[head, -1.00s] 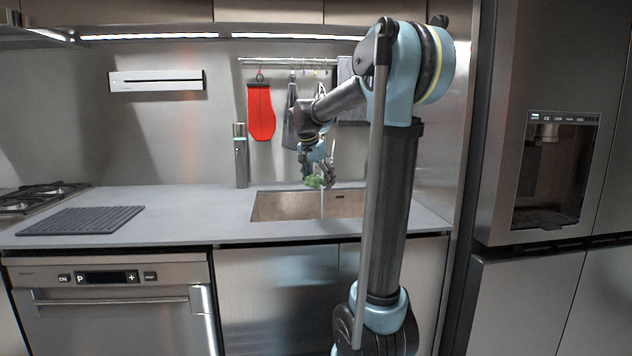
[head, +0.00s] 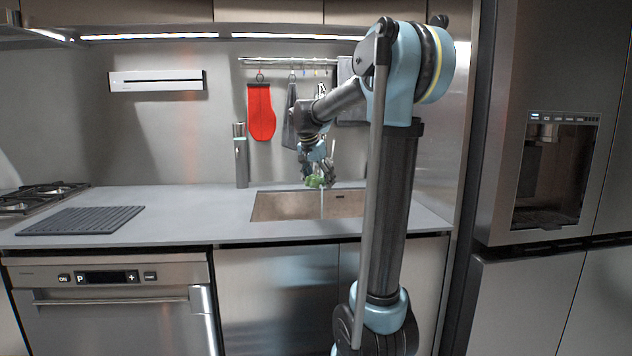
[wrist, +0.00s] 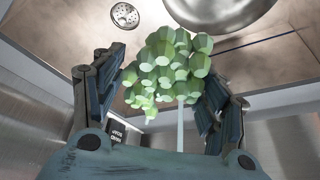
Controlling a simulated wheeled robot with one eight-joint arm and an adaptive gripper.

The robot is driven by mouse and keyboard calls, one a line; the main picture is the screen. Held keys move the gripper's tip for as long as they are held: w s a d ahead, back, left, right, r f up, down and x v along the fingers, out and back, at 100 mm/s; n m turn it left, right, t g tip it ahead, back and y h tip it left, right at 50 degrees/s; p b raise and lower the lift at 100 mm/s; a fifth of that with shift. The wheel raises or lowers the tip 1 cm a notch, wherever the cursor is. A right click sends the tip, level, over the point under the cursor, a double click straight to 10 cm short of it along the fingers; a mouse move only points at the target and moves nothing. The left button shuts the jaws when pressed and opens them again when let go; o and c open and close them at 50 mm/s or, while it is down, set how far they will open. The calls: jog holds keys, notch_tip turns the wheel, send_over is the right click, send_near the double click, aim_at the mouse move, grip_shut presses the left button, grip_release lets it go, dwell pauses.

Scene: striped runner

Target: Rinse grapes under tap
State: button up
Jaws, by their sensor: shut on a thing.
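The green grapes (head: 314,182) hang in my gripper (head: 319,174) above the sink (head: 274,205). In the wrist view the bunch of grapes (wrist: 165,62) sits between the two dark fingers of my gripper (wrist: 160,92), which are shut on it. A thin pale stream of water (head: 322,205) falls below the grapes into the basin. The stream also shows in the wrist view (wrist: 180,125), just below the bunch. The tap is mostly hidden behind my gripper and arm in the head view.
A ribbed dark drying mat (head: 82,220) lies on the counter at left, beside a gas hob (head: 40,195). A tall grey dispenser (head: 241,160) stands behind the sink. A red mitt (head: 261,112) hangs from the rail. The counter between mat and sink is clear.

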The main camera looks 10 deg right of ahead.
jog(key=s+r, duration=0.4)
jog(key=s, duration=0.1)
jog(key=shift+d, duration=0.15)
dwell(0.5)
dwell(0.4)
